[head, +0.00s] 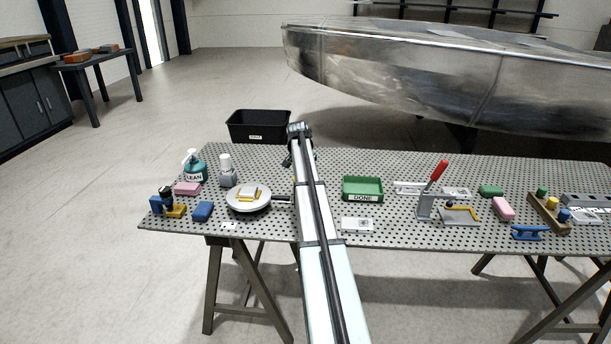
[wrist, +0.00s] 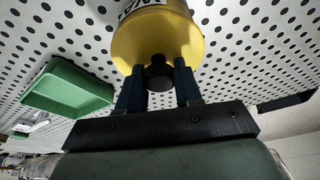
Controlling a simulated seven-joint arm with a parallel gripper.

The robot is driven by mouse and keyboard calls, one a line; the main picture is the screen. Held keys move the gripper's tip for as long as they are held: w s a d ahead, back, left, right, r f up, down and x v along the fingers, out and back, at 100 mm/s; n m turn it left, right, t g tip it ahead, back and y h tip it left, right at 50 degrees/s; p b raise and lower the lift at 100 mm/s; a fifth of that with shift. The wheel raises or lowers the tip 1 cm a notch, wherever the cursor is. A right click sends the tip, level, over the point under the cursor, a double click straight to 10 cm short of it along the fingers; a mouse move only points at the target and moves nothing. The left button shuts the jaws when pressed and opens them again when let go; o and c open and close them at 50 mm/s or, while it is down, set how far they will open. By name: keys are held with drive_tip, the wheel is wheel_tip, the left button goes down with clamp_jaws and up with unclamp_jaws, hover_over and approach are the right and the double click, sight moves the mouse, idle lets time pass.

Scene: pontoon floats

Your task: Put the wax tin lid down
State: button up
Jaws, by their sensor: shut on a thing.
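In the wrist view, my gripper (wrist: 158,82) is shut on the dark knob (wrist: 159,72) of the round yellow wax tin lid (wrist: 158,38). One dark blue finger stands on each side of the knob. A pale surface with partly cut-off dark lettering (wrist: 145,4) shows just past the lid at the top edge. I cannot tell whether the lid touches anything beneath it.
A red-handled clamp (head: 432,190) stands farther right. A black bin (head: 258,126) is behind the table.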

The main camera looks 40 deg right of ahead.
wheel_tip(320, 180, up, 8)
drive_tip(key=shift+d+r, duration=0.1)
drive_tip(key=shift+r, duration=0.3)
drive_tip(key=shift+s+d+r, duration=0.15)
drive_tip(key=shift+r, duration=0.05)
drive_tip(key=s+a+f, duration=0.2)
drive_tip(key=s+a, duration=0.2)
drive_tip(key=s, duration=0.3)
drive_tip(key=s+a+f, duration=0.2)
drive_tip(key=s+a, duration=0.1)
drive_tip(key=s, duration=0.5)
drive_tip(key=shift+w+d+f, duration=0.1)
drive_tip(key=shift+w+f, duration=0.05)
drive_tip(key=shift+f, duration=2.3)
drive_tip(key=shift+w+f, duration=0.1)
drive_tip(key=shift+f, duration=2.3)
drive_tip(key=shift+f, duration=0.15)
drive_tip(key=o, duration=1)
